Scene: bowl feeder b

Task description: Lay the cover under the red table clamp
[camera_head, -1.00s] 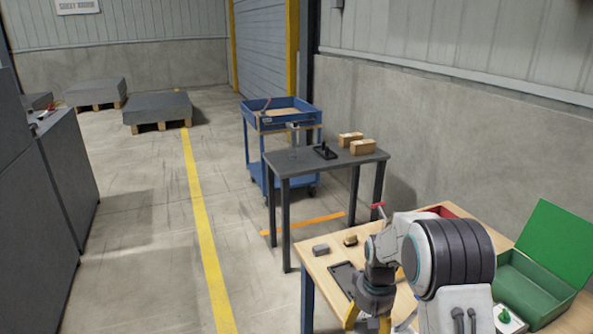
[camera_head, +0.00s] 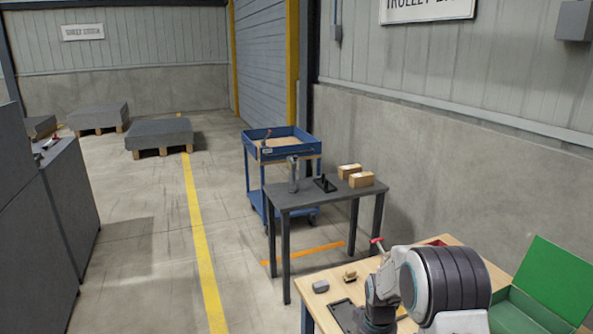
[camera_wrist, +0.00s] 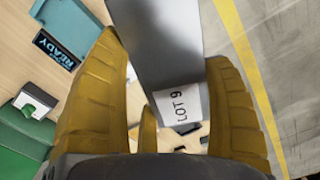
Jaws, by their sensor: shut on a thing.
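My gripper (camera_wrist: 166,52) shows in the wrist view with its two yellow fingers on either side of a smooth grey piece, likely the cover (camera_wrist: 165,50), with a white "LOT 9" label. The gripper is shut on it. The cover's far end runs out of the picture. A red-handled thing (camera_head: 376,240) stands just behind my arm at the wooden bench. I cannot tell which is the red table clamp.
The wooden bench (camera_head: 335,287) holds a small grey block (camera_head: 320,286), a black tray (camera_head: 345,313) and an open green box (camera_head: 553,280). Beyond stand a dark grey table (camera_head: 325,200) with two cartons and a blue trolley (camera_head: 285,150).

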